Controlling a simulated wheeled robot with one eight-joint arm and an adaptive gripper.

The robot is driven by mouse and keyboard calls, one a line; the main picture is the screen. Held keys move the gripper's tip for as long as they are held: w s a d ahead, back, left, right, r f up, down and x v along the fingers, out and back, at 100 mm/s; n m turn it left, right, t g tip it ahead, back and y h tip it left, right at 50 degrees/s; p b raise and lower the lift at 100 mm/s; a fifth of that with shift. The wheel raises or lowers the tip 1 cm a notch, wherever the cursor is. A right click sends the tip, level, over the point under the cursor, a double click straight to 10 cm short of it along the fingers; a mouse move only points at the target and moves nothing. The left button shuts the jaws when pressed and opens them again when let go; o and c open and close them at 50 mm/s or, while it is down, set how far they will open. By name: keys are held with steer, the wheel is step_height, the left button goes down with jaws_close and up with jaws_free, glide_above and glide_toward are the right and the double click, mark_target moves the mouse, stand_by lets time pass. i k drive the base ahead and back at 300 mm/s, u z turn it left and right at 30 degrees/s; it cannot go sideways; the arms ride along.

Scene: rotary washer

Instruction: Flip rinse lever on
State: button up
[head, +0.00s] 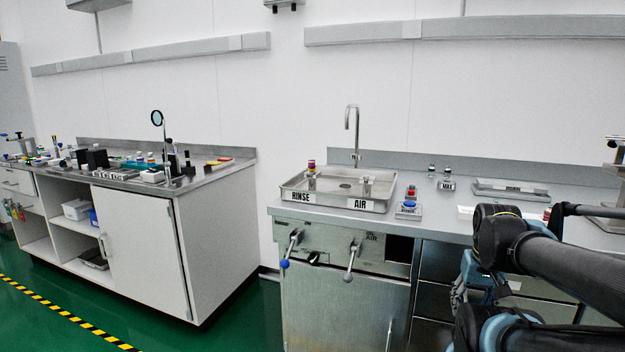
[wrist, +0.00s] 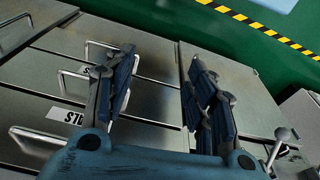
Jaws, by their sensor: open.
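The blue-knobbed lever (head: 290,250) hangs from the left of the steel bench's front panel, below the RINSE label (head: 301,197). A second lever (head: 352,262) with a grey knob hangs to its right, near the AIR marking. Both levers point down and outward. A grey-knobbed lever also shows at the right edge of the wrist view (wrist: 280,140); the blue knob is not seen there. My gripper (wrist: 160,75) is open and empty in front of the drawers. In the head view it is partly hidden by my arm, to the right of both levers.
A steel sink tray (head: 336,203) with a tall tap (head: 352,130) sits on the bench. Drawers with wire handles (wrist: 38,138) lie behind my gripper. A white cabinet (head: 145,250) stands left, with green floor between. A small black knob (head: 314,258) sits between the levers.

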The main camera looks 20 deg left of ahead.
mark_target(284, 264)
steer(key=u, duration=1.05)
steer(key=k, duration=1.05)
steer(key=u, duration=0.25)
steer(key=i, duration=1)
steer(key=u, duration=0.65)
